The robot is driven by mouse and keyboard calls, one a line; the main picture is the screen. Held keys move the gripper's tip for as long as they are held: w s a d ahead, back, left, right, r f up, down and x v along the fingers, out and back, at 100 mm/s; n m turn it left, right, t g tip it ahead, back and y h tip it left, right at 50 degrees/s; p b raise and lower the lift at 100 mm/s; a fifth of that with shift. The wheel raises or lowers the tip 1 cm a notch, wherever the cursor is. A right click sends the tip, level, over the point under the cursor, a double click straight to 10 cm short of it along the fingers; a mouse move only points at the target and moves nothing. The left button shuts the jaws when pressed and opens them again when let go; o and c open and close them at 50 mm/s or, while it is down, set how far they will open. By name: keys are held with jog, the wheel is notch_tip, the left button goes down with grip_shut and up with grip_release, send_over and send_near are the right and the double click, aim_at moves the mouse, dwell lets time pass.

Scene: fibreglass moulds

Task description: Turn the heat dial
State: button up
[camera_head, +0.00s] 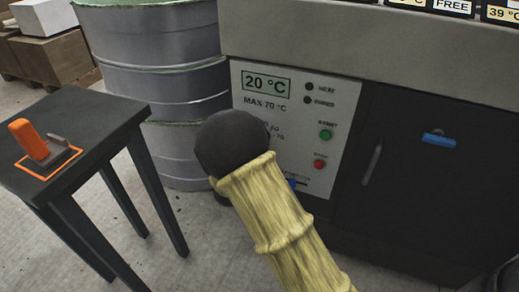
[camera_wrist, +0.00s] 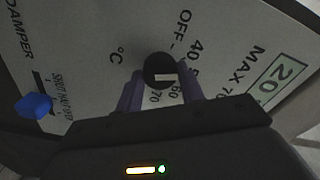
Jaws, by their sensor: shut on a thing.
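The heat dial (camera_wrist: 159,68) is a round black knob with a short white mark, on a pale panel printed OFF, 40, 60 and 70. My gripper (camera_wrist: 161,82) has its two fingers on either side of the knob, shut on it. The mark lies toward the right side of the knob in the wrist view; which number it meets is unclear. In the head view my arm hides the dial and fingertips. The control panel (camera_head: 290,130) shows 20 °C on its display (camera_head: 266,83), with MAX 70 °C below.
A blue damper slider (camera_wrist: 35,105) sits near the dial. A green button (camera_head: 326,134) and red button (camera_head: 320,164) are on the panel's right. A dark cabinet door has a blue latch (camera_head: 439,139). A grey drum (camera_head: 150,50) and a black table (camera_head: 75,145) stand left.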

jog(key=m+b, duration=1.1)
jog(key=b, duration=0.4)
jog(key=shift+a+f+m, duration=0.1)
jog(key=shift+m, duration=0.3)
jog(key=o, duration=1)
jog(key=p+v, duration=0.5)
jog(key=v, duration=1.2)
jog(key=shift+s, duration=0.25)
